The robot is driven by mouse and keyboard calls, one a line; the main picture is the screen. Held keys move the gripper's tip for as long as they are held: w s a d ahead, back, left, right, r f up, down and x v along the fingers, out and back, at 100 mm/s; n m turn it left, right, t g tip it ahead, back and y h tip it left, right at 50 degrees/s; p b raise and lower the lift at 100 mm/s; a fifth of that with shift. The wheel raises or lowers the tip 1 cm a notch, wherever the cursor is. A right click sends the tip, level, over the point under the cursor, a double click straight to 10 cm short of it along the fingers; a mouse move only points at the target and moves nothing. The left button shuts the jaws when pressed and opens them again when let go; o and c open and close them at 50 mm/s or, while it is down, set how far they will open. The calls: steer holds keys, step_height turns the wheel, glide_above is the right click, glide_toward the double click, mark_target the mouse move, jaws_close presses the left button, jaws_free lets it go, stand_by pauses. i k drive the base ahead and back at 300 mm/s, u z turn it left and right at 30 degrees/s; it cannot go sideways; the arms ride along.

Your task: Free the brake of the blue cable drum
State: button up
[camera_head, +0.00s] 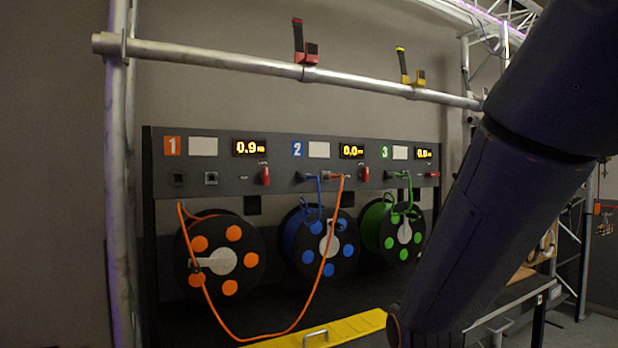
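The blue cable drum (307,256) stands upright in the middle of the rack, under the blue number 2. It has a black flange with several blue discs and a pale hub (329,246), with a pale lever-like part pointing up from it. An orange cable (312,296) hangs across the drum's front and partly covers the hub. I cannot tell the brake's state for certain. My arm fills the right side of the picture, apart from the drum. My gripper is out of view.
An orange drum (233,233) with its lever pointing left and a green drum (389,243) flank it. The orange cable loops low to the panel (225,180). A yellow strip (345,329) lies below. A horizontal pipe (230,62) with two clamps crosses above.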

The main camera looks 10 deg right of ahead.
mark_target(364, 175)
steer(key=u, duration=0.2)
steer(key=i, duration=1.3)
steer(key=z, duration=0.7)
